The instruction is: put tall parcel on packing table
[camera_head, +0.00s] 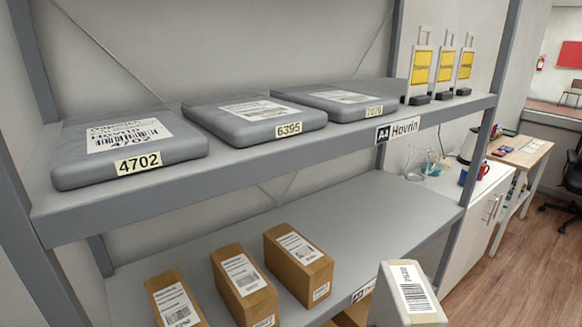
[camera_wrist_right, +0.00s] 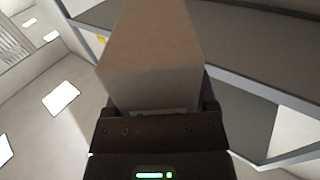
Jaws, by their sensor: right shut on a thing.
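In the head view, a pale box with a white barcode label (camera_head: 410,293) stands out in front of the lower shelf at the bottom edge. It appears to be this held parcel; the gripper itself is hidden below the frame there. A small wood-topped table (camera_head: 522,152) stands at the far right; I cannot tell whether it is the packing table. My left gripper is not in view.
Several brown boxes (camera_head: 298,264) stand on the lower shelf (camera_head: 360,215). Grey flat parcels (camera_head: 130,150) lie on the upper shelf, with yellow-labelled stands (camera_head: 421,68) at its right end. A white cabinet (camera_head: 487,195) stands beyond the rack. Open wooden floor lies at the right.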

